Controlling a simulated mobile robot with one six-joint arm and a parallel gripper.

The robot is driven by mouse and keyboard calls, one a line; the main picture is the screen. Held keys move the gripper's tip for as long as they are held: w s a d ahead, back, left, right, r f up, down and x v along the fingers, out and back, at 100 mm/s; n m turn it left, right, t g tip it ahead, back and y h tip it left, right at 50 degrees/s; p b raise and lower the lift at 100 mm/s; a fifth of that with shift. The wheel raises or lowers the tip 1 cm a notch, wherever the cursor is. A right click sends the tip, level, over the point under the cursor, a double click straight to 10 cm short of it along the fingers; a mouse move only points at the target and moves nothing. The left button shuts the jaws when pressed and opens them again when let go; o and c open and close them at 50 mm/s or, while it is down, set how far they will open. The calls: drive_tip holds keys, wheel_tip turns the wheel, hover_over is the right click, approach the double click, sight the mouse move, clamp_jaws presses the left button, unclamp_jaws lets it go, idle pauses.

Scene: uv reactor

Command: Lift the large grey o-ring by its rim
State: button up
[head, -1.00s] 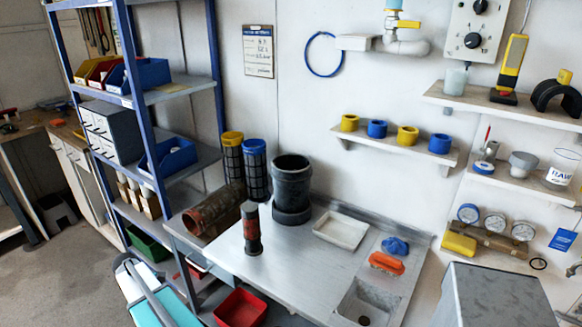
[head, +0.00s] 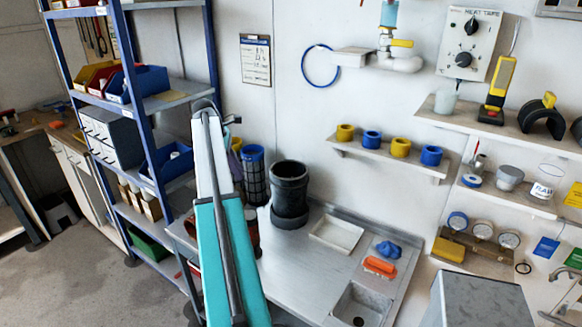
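No large grey o-ring can be made out for certain. A thin blue ring (head: 320,65) hangs on the back wall. My teal and white arm stands upright left of centre, in front of the bench. My gripper does not show clearly; it is hidden behind the arm or out of the picture.
A grey box (head: 478,300) stands front right. Blue shelving (head: 140,110) is at left.

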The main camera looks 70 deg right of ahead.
drive_tip(key=s+d+r, duration=0.7)
drive_tip(key=s+r, duration=0.1)
drive_tip(key=s, duration=0.2)
drive_tip(key=shift+d+r+g, duration=0.15)
drive_tip(key=shift+r+g, duration=0.2)
drive_tip(key=shift+g, duration=0.05)
drive_tip(key=shift+f, duration=0.1)
drive_tip(key=p+x, duration=0.3)
drive_tip(key=x, duration=0.5)
drive_tip(key=shift+f, duration=0.3)
drive_tip(key=shift+f, duration=0.1)
drive_tip(key=shift+a+p+x, duration=0.2)
drive_tip(key=shift+p+x, duration=1.5)
drive_tip(key=shift+x, duration=0.75)
clamp_jaws()
